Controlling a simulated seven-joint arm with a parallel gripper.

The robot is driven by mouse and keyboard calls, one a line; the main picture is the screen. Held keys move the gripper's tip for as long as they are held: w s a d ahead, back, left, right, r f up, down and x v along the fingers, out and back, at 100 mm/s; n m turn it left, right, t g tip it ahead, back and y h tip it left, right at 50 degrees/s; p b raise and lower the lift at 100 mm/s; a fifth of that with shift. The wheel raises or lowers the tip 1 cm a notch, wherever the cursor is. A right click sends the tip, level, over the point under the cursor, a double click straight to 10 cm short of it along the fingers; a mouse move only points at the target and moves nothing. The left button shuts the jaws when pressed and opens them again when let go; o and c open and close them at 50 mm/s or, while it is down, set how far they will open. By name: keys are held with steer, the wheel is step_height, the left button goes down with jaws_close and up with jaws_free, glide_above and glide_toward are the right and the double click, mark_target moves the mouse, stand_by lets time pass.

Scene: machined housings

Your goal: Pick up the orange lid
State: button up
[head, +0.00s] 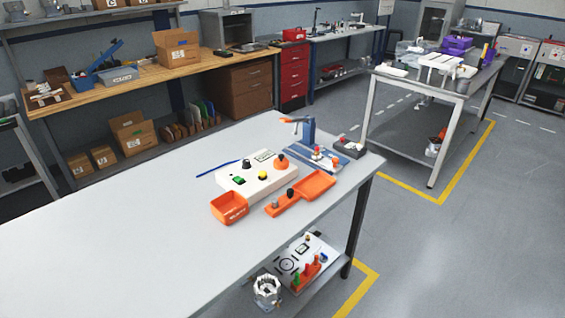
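Several orange pieces are on the grey-white table (130,220), and I cannot tell for sure which one is the lid. A round orange cap-like piece (281,162) is on the right part of the top of a white control box (256,180). A flat orange piece (312,186) with a narrower arm lies to the right of the box, with small dark and grey parts on it. An open orange bin (229,207) stands in front of the box. My gripper is not in view.
A blue stand (309,130) with an orange-tipped arm and a blue board (335,149) with small parts are behind the box. A dark box (348,147) is near the right edge. A thin blue rod (217,168) lies at the left. The table's left part is clear.

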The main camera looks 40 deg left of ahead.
stand_by(0.4)
steer(key=o, duration=0.9)
